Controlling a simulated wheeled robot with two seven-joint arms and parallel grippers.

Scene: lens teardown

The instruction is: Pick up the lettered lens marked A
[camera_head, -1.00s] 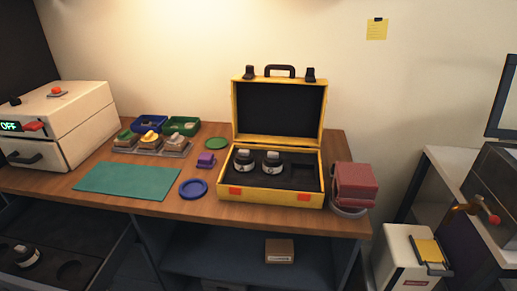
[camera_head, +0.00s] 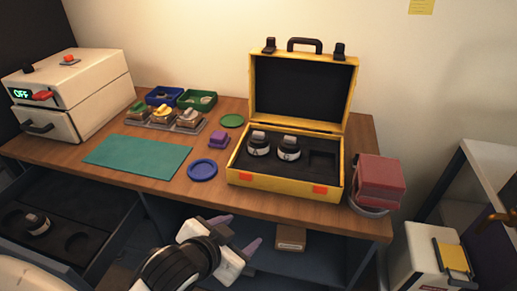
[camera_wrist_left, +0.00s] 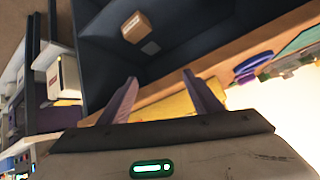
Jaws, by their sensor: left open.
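Two black lenses with pale label bands stand in the open yellow case: a left lens (camera_head: 258,145) and a right lens (camera_head: 289,149). A third black lens (camera_head: 37,223) sits in the open drawer at lower left. The letters are too small for me to tell surely which one is A. My left gripper (camera_head: 236,233) is open and empty, in front of the table edge and below the case, well apart from the lenses. Its two fingers show in the left wrist view (camera_wrist_left: 160,78). My right gripper is not in view.
The yellow case (camera_head: 270,184) has its lid raised at the back. A blue ring (camera_head: 202,170), purple block (camera_head: 218,140) and teal mat (camera_head: 138,156) lie left of it. A small box (camera_head: 290,237) is on the lower shelf.

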